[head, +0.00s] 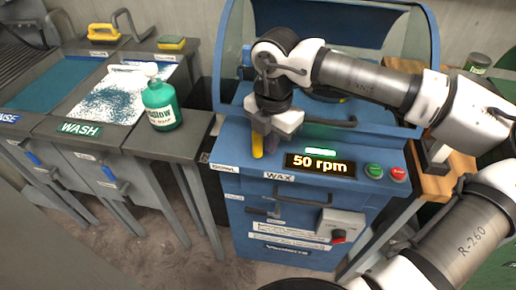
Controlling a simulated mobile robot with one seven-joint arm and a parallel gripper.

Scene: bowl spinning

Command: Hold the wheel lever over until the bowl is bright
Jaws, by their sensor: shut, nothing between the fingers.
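My gripper (268,140) is shut and empty. It points down right beside the lever's right side; I cannot tell whether it touches. The bowl is mostly or wholly hidden behind my arm under the clear hood (232,60), so its brightness cannot be told.
A green lit bar, a green button (374,171) and a red button (397,174) flank the display. A grey box with a red knob (339,236) is lower down. Left are wash and rinse sinks with a green bottle (161,105), a yellow brush and a sponge (172,42).

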